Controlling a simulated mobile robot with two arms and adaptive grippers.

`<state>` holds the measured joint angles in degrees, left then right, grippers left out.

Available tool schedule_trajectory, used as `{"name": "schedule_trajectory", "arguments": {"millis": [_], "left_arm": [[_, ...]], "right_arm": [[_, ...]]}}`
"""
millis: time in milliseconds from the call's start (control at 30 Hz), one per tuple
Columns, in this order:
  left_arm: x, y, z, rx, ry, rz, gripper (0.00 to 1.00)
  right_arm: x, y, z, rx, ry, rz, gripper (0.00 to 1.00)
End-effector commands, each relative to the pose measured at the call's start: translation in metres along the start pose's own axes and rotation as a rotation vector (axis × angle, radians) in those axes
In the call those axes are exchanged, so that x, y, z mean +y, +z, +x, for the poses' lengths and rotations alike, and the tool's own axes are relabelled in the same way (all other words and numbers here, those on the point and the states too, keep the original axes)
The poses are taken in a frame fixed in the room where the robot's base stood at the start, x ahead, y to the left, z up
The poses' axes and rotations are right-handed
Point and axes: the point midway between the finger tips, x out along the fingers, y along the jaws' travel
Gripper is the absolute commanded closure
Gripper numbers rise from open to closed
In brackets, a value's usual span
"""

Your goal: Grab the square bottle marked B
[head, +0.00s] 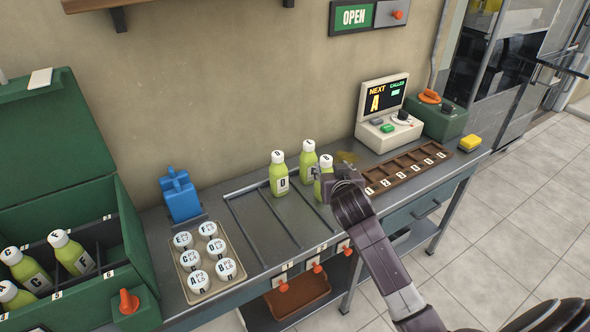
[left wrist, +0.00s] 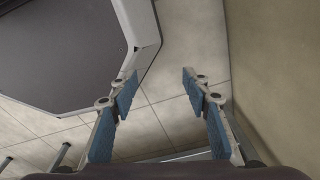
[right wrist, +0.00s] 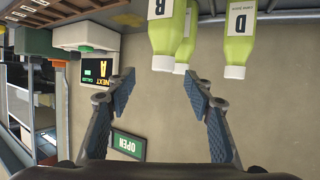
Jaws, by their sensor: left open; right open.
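The square bottle marked B (right wrist: 167,32) is yellow-green with a white cap and a white label; the right wrist view shows it upside down, above my right gripper (right wrist: 158,84). In the head view this seems to be the rightmost bottle (head: 324,172) of a group of three, partly hidden by my right gripper (head: 338,182). My right gripper is open and empty, close beside it. A bottle marked D (head: 279,174) stands to the left. Another bottle (head: 307,160) stands behind between them, its label unclear. My left gripper (left wrist: 160,82) is open and empty, away from the bottles.
The bottles stand on a grey bench with metal divider rails (head: 262,228). A tray of round white-capped jars (head: 207,262) and a blue device (head: 180,196) are left. A brown slotted rack (head: 410,168) and display console (head: 388,115) are right. A green crate (head: 125,225) holds more bottles.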

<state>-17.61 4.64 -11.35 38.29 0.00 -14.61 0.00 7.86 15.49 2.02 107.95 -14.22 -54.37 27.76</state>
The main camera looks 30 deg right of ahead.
Motion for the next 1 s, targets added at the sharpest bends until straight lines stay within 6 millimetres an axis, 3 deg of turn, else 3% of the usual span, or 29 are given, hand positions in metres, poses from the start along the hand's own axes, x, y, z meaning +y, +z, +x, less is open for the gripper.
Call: {"name": "schedule_trajectory", "arguments": {"millis": [200, 1000], "left_arm": [[0.0, 0.01, -0.006, -0.004, 0.001, 0.002, 0.56], [0.0, 0.009, -0.018, -0.006, 0.001, 0.002, 0.56]], "right_arm": [[0.006, -0.002, 0.011, -0.009, -0.009, 0.01, 0.52], [0.004, -0.004, 0.078, -0.007, -0.01, 0.01, 0.52]]}}
